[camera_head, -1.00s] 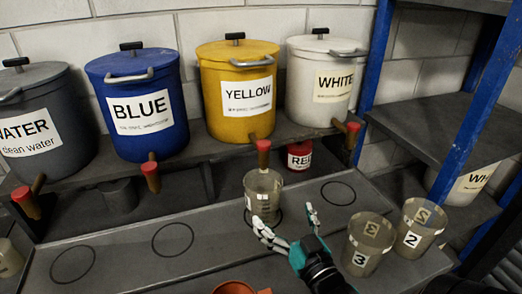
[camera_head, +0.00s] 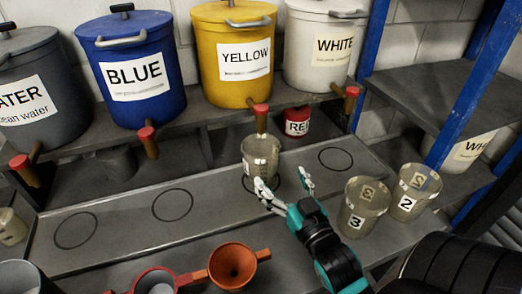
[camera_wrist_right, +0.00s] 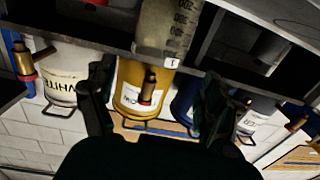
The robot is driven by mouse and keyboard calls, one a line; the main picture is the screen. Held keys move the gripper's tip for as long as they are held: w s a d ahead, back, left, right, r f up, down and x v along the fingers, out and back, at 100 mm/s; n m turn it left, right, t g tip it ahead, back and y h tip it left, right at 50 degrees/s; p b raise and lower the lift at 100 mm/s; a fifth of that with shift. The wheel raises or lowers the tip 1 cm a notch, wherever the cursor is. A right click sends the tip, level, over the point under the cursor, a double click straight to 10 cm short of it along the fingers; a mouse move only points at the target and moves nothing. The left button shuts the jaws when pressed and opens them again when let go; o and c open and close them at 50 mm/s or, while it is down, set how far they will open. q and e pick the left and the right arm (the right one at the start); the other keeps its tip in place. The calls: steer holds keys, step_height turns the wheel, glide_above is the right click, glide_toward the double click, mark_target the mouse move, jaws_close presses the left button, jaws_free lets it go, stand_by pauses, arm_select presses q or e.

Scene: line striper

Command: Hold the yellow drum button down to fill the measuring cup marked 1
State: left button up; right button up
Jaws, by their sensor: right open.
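The yellow drum (camera_head: 236,58) stands on the shelf between the blue and white drums. Its tap has a red button (camera_head: 261,107) on top, just above and behind a clear measuring cup (camera_head: 261,155). That cup stands upright on a marked circle under the tap. It also shows in the right wrist view (camera_wrist_right: 168,35), with a label that seems to read 1. My right gripper (camera_head: 285,180) is open and empty, its fingertips low in front of the cup, apart or nearly so. My left gripper is not in view.
Cups marked 3 (camera_head: 364,206) and 2 (camera_head: 413,192) stand to the right. The blue drum (camera_head: 130,70), white drum (camera_head: 322,45) and grey water drum (camera_head: 38,90) line the shelf. An orange funnel (camera_head: 233,265) lies in front. Circles on the left of the ledge are empty.

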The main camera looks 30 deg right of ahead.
jaws_close()
stand_by(0.3)
stand_by(1.2)
